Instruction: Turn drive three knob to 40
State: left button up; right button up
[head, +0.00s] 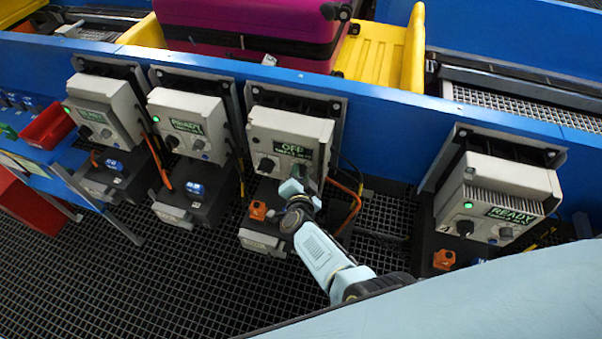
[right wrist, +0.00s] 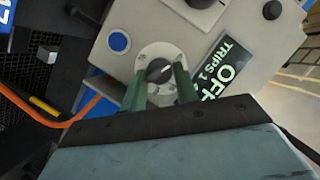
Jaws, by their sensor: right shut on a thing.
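The drive box (head: 290,125) with the "OFF" display (head: 293,148) is the third from the left. In the right wrist view that display (right wrist: 225,70) reads "OFF" and "TRIPS 1". A small dark knob (right wrist: 159,69) with a pale pointer line sits on a round pale dial there. My right gripper (right wrist: 164,78) has its two green fingers on either side of this knob and is shut on it. In the head view the right gripper (head: 308,186) is at the box's lower right, hiding the knob. The dial's numbers are too small to read. My left gripper is not in view.
On the same box are a blue button (right wrist: 119,42) and a larger black knob (right wrist: 201,3). Other drive boxes (head: 188,110) showing "READY" stand left and right (head: 510,185). An orange cable (right wrist: 75,112) runs close by. A magenta suitcase (head: 250,20) lies in a yellow tray (head: 375,55) behind.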

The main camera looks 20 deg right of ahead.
dwell(0.4)
jog(key=o, duration=0.9)
jog(key=shift+o, duration=0.2)
jog(key=shift+s, duration=0.15)
jog(key=shift+s+a+r+p, duration=0.1)
jog(key=shift+s+r+p, duration=0.1)
jog(key=shift+s+p, duration=0.15)
jog(key=p+v, duration=0.7)
jog(key=v, duration=0.5)
jog(key=shift+s, duration=0.2)
jog(key=shift+f, duration=0.2)
